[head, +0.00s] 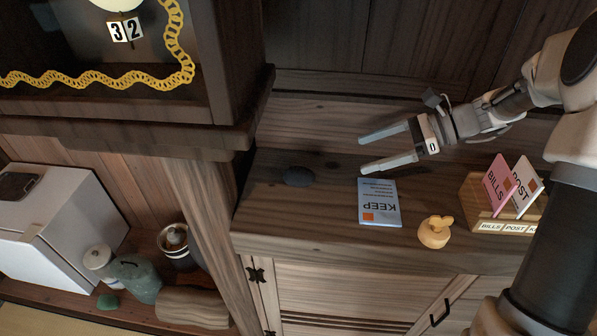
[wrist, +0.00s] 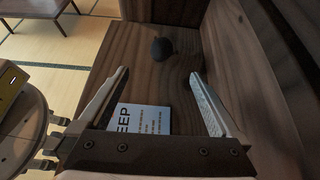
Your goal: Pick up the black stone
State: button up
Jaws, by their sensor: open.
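The black stone (head: 298,176) is a small dark oval lying on the wooden cabinet top, near its left end. It also shows in the wrist view (wrist: 162,49), beyond the fingertips and roughly between their lines. My gripper (head: 362,155) is open and empty, to the right of the stone and apart from it. In the wrist view the two fingers (wrist: 160,75) are spread wide with nothing between their tips.
A blue KEEP card (head: 380,203) lies just below my gripper in the head view. A yellow gourd-like object (head: 434,232) and a wooden letter holder (head: 483,211) with cards stand to the right. A dark wooden post (head: 233,100) rises left of the stone. The wood around the stone is clear.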

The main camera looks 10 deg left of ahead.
aim_at(305, 170)
jog(key=x, duration=0.5)
jog(key=b+x, duration=0.1)
jog(key=x, duration=1.1)
jog(key=shift+w+a+f+b, duration=0.2)
jog(key=shift+w+b, duration=0.1)
jog(key=shift+b, duration=0.1)
grip_shut()
jog(key=shift+r, duration=0.1)
